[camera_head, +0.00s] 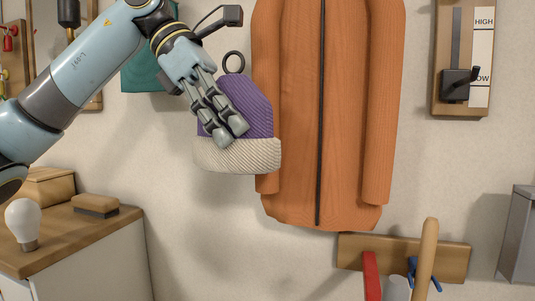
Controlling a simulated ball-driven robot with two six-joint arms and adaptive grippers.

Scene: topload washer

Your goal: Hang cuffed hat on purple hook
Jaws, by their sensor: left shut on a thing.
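The cuffed hat (246,104) is purple and ribbed, with a wide cream cuff (240,155) and a dark ring (233,62) on top. It is held upright in the air, in front of the left edge of the orange jacket. My left gripper (232,138) is shut on the hat, its fingers over the hat's left side and reaching down to the cuff. I see no purple hook in this view. My right gripper is not in view.
The orange jacket (355,110) hangs behind. A low wooden board (450,258) carries a blue hook (434,281), near a wooden handle (425,255) and a red piece (371,275). A lever panel (460,85) is upper right. A bulb (23,220) and brush (96,206) sit on a cabinet lower left.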

